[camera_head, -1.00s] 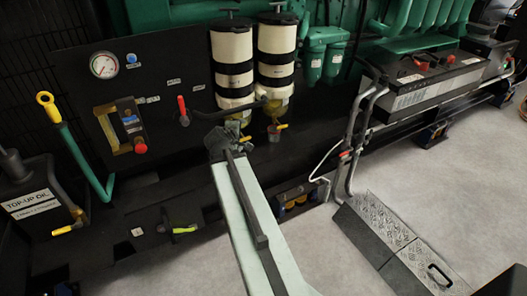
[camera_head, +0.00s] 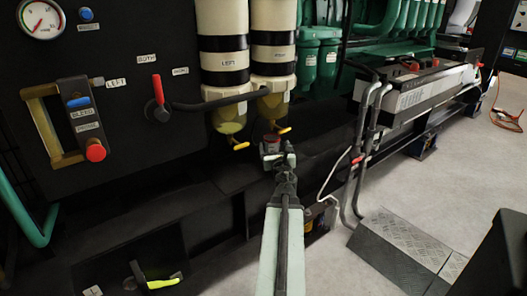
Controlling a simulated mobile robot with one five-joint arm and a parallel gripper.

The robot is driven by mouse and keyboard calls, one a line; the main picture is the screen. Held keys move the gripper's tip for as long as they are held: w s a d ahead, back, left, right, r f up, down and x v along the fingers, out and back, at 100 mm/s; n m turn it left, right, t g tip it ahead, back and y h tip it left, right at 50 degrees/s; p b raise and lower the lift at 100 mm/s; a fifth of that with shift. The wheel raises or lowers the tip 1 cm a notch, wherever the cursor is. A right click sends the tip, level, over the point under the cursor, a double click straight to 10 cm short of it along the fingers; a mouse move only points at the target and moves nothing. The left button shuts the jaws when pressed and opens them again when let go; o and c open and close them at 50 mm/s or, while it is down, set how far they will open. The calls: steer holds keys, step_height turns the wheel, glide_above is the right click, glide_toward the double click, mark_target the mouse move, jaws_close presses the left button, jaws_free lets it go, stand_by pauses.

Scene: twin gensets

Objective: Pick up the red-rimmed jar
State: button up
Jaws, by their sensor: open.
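The red-rimmed jar (camera_head: 271,139) is small in the camera view, below the right filter's yellow drain bowl (camera_head: 271,106) and just beyond my gripper. A dull red band shows at its top; its lower part is largely hidden by my gripper. My gripper (camera_head: 279,158) is open at the end of my pale arm, with its fingers at the near side of the jar. I cannot tell whether the fingers touch the jar or reach around it.
Two white filters labelled LEFT (camera_head: 226,50) and RIGHT (camera_head: 273,45) hang above, with yellow drain taps (camera_head: 284,131) close to the jar. A red-handled lever (camera_head: 157,90) is at left. A battery box (camera_head: 418,85) and tread-plate step (camera_head: 400,250) are at right.

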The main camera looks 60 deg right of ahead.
mark_target(271, 136)
steer(key=x, duration=0.8)
steer(key=shift+w+a+r, duration=0.15)
steer(key=shift+w+r, duration=0.05)
steer(key=c, duration=1.7)
steer(key=shift+o, duration=0.2)
steer(key=shift+a+r+p, duration=0.1)
steer(key=shift+p, duration=0.25)
